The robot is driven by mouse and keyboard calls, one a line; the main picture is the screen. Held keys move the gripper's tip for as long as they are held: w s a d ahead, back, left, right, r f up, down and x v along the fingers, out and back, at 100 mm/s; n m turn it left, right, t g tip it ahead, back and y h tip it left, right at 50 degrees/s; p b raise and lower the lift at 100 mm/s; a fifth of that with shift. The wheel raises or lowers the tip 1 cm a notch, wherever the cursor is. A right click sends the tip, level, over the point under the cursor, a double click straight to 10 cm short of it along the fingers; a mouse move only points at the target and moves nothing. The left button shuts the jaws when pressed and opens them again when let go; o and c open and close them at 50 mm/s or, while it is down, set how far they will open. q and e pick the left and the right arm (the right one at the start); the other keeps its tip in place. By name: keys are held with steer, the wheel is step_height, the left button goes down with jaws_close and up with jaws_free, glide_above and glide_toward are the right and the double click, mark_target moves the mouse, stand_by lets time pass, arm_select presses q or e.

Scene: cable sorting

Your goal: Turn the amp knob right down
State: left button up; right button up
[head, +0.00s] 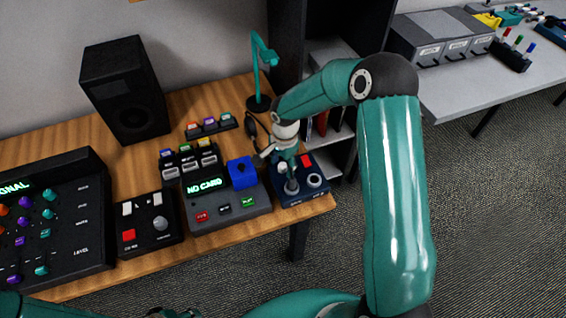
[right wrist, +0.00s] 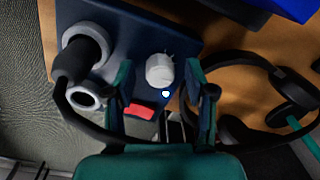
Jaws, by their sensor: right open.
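The amp is a dark blue box (head: 306,191) at the right front of the wooden table; it also shows in the right wrist view (right wrist: 130,35). Its pale knob (right wrist: 160,70) sits on the top face, with a small lit light beside it. My right gripper (head: 276,152) is over the amp. In the right wrist view the right gripper (right wrist: 160,78) is open, with one finger on each side of the knob. Gaps show between fingers and knob; I cannot tell the knob's setting. My left gripper is not clearly in view.
On the amp are a red switch (right wrist: 140,111), a ringed socket (right wrist: 84,96) and a black plug (right wrist: 72,62) with a cable. Black headphones (right wrist: 262,90) lie beside it. A grey card reader box (head: 228,211) stands close on the left. A teal lamp (head: 257,70) stands behind.

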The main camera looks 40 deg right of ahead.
jaws_close()
stand_by(0.3)
